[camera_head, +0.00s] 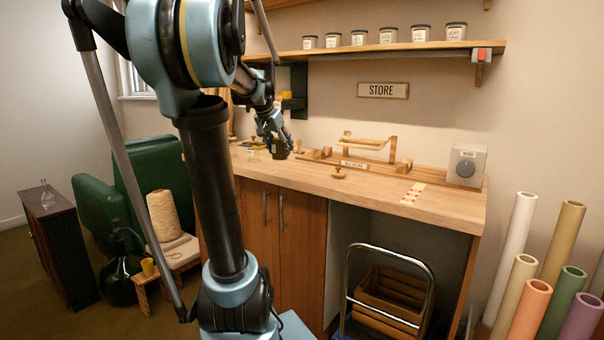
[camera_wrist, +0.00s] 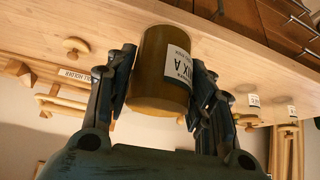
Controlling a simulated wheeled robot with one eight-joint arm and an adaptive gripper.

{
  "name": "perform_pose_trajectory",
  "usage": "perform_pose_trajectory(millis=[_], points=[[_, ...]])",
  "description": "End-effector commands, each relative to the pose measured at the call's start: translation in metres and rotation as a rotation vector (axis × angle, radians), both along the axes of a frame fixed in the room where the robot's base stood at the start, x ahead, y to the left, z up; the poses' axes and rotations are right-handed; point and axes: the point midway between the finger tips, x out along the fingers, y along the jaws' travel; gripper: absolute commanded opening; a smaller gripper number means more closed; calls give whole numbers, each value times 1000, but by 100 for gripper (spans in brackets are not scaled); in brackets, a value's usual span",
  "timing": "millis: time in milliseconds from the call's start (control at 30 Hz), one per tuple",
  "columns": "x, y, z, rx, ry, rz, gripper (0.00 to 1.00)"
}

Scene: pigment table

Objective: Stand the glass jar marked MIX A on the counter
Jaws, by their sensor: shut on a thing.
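The jar marked MIX A (camera_wrist: 165,70) is amber-brown with a white label, and it sits between the two fingers of my gripper (camera_wrist: 160,88) in the wrist view. My gripper is shut on it from both sides. In the head view my gripper (camera_head: 271,128) is over the left part of the wooden counter (camera_head: 440,199), with the dark jar (camera_head: 281,149) below its fingers, partly hidden. The jar looks roughly upright there. I cannot tell whether its base touches the counter.
A wooden rack (camera_head: 365,143) and a grey box with a dial (camera_head: 466,166) stand at the counter's back. A wooden knob-like piece (camera_head: 338,173) and a red-marked strip (camera_head: 413,192) lie nearer the front. Small labelled jars (camera_head: 388,35) line the shelf above. The counter's front middle is mostly clear.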

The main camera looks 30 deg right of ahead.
Motion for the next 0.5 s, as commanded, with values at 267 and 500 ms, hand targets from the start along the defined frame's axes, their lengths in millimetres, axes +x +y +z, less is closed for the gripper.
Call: perform_pose_trajectory(millis=[267, 500], points=[[4, -7, 2, 1, 1, -18, 14], [28, -51, 12, 3, 2, -132, 14]])
